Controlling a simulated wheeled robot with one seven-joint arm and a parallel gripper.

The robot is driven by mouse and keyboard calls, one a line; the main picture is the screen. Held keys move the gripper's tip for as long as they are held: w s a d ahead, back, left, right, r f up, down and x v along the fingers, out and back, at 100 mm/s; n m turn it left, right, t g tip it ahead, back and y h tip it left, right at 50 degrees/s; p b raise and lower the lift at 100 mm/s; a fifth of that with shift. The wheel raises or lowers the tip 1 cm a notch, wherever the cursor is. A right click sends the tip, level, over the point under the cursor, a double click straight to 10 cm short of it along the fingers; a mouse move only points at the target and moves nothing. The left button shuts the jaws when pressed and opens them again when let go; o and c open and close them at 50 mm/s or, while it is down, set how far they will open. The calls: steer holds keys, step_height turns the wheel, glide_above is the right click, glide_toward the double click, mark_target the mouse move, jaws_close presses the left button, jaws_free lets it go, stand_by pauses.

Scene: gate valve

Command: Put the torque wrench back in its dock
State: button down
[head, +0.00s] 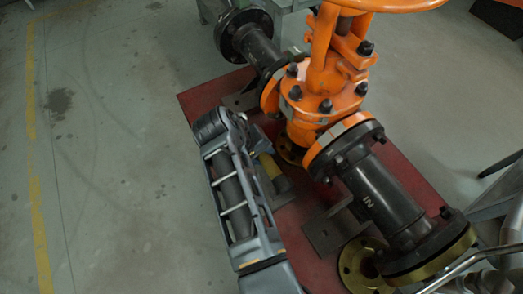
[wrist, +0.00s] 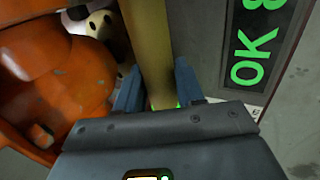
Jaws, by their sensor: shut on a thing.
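My gripper (wrist: 158,84) shows in the wrist view with its two blue fingers on either side of a yellow bar (wrist: 150,40). It is shut on this bar, which I take to be the torque wrench. The bar runs up out of the picture, so its far end is hidden. In the head view my grey arm covers the gripper; a dull yellow piece (head: 268,166) shows beside the arm, possibly the same wrench. A dark display with green "OK" characters (wrist: 255,48) is on a grey panel to the right of the bar. I cannot make out the dock.
The orange gate valve (head: 318,105) stands close to the right of my arm, its handwheel (head: 385,4) above. A black flanged pipe (head: 385,190) and a loose brass flange (head: 352,270) are at right on the red base (head: 300,240). The floor at left is free.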

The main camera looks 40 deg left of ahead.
steer(key=c, duration=0.6)
jaws_free()
steer(key=shift+f, duration=0.15)
steer(key=v, duration=0.8)
